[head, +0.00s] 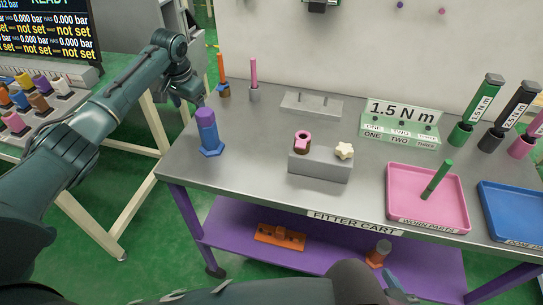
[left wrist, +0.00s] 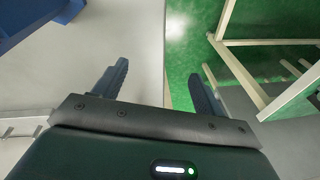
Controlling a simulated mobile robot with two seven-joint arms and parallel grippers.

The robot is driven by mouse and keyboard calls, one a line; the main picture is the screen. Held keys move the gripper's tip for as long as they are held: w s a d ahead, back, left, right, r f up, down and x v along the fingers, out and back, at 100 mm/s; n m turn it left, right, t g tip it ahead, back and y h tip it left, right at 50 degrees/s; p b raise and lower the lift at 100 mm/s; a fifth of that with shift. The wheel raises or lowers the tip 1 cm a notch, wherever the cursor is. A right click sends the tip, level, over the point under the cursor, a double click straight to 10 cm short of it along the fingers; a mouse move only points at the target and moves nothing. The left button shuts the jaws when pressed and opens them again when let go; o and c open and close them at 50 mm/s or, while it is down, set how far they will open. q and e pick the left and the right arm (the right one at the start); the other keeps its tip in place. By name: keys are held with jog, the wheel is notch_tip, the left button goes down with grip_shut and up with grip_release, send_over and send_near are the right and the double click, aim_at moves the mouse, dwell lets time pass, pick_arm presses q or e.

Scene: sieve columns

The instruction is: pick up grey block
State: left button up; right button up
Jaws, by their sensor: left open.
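A plain grey block (head: 320,166) sits on the table near its front edge. A brown and pink ring-shaped piece (head: 302,142) and a cream star-shaped knob (head: 344,150) are on top of it. My left gripper (head: 190,92) is over the table's left back corner, well to the left of the block and apart from it. In the left wrist view its two fingers (left wrist: 160,82) are spread with nothing between them; the table edge and green floor show beyond. The block is not recognisable there. Part of my right arm shows at the bottom; its jaws are unclear.
A blue and purple column (head: 208,132) stands between my left gripper and the block. A grey plate with pegs (head: 312,104) lies behind. A sign (head: 400,124), a pink tray (head: 427,197) and a blue tray (head: 512,212) are to the right. The table front is clear.

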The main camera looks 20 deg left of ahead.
pick_arm(q)
jog(key=d+r+m+h, duration=0.1)
jog(key=d+r+m, duration=0.15)
jog(key=d, duration=0.55)
jog(key=d+r+m+h, duration=0.1)
jog(key=d+r+m, duration=0.15)
jog(key=d, duration=0.55)
notch_tip(320, 180, up, 6)
jog(key=m+g, duration=0.2)
jog(key=m, duration=0.8)
send_over(314, 152)
jog(key=shift+y, duration=0.5)
notch_tip(314, 152, down, 6)
jog(key=shift+s+r, duration=0.1)
jog(key=shift+f, duration=3)
jog(key=shift+c, duration=0.3)
jog(key=c, duration=1.1)
jog(key=shift+c, duration=0.2)
